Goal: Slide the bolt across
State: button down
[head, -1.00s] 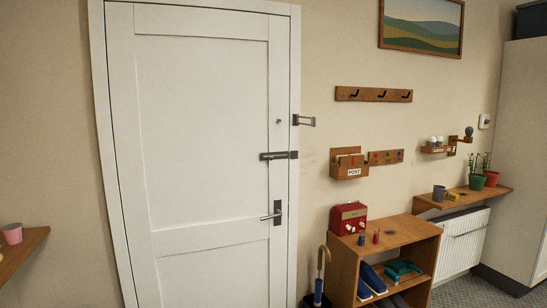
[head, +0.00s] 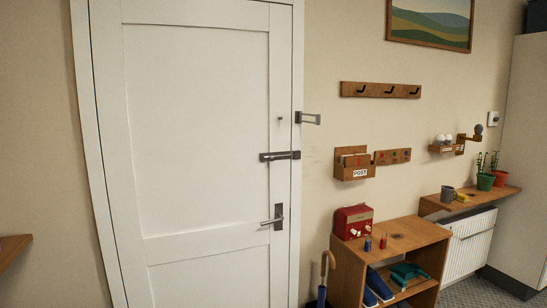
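The bolt (head: 279,156) is a dark metal slide bolt set level on the right side of the white door (head: 195,130), above the lever handle (head: 273,217). Its right end reaches the door frame's edge. At this size I cannot tell for sure how far the bar is pushed across. A second metal fitting, a swing-bar latch (head: 309,118), sits higher on the frame and sticks out to the right. The door looks shut. My gripper is not in view.
A wooden shoe bench (head: 400,232) with a red radio (head: 353,221) on top stands right of the door. An umbrella (head: 325,278) stands between them. A post box (head: 353,165) and hook rail (head: 380,90) hang on the wall. A wooden shelf edge (head: 14,248) shows at far left.

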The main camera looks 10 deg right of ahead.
aim_at(272, 158)
jog(key=i, duration=0.5)
jog(key=z, duration=0.05)
jog(key=k, duration=1.35)
jog(key=u, duration=0.5)
jog(key=i, duration=1.4)
jog(key=z, duration=0.2)
